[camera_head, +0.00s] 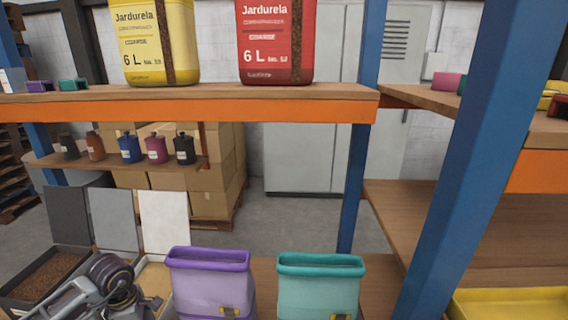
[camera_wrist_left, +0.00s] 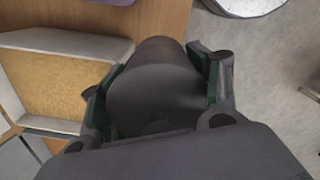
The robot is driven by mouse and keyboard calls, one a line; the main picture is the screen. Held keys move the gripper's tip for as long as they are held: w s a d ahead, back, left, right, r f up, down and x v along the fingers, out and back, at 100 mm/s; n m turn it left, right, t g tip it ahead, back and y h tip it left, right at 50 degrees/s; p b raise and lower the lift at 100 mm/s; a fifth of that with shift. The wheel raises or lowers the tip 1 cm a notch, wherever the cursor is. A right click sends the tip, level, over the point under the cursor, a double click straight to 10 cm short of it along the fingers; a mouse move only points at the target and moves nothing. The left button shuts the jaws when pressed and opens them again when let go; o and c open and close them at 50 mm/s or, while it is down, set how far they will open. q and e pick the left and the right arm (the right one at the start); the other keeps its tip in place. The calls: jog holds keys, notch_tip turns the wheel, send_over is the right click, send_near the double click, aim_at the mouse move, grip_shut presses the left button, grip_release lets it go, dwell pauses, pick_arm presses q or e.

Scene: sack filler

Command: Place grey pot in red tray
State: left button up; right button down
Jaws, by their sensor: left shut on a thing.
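A dark grey rounded pot (camera_wrist_left: 155,85) sits between the two fingers of my left gripper (camera_wrist_left: 148,72) in the left wrist view. The fingers press on it from both sides. In the head view my left gripper (camera_head: 118,288) is at the lower left, in front of the bins; the pot is hard to tell apart from it there. No red tray can be made out in either view. My right gripper is not in view.
A bin of brown grain (camera_head: 20,290) and a tan-filled bin (camera_wrist_left: 55,82) lie close to my left gripper. A purple sack (camera_head: 210,283) and a teal sack (camera_head: 320,290) stand to the right. A yellow tray (camera_head: 510,303) is at the lower right, behind a blue post (camera_head: 470,150).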

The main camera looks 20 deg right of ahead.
pick_arm(q)
jog(key=m, duration=0.5)
jog(key=shift+s+d+f, duration=0.1)
jog(key=shift+d, duration=0.05)
jog(key=m, duration=0.5)
jog(key=shift+s+d+f+m, duration=0.15)
jog(key=shift+d+m, duration=0.1)
jog(key=shift+m, duration=0.05)
jog(key=m, duration=0.6)
jog(key=shift+s+d+f, duration=0.3)
jog(key=shift+s+d, duration=0.1)
jog(key=shift+s+d+f+m, duration=0.1)
jog(key=shift+s+d+m, duration=0.1)
jog(key=shift+m, duration=0.4)
jog(key=shift+s+d+f+m, duration=0.1)
jog(key=shift+d+m, duration=0.05)
jog(key=shift+m, duration=0.45)
jog(key=shift+s+d, duration=0.1)
jog(key=shift+d, duration=0.05)
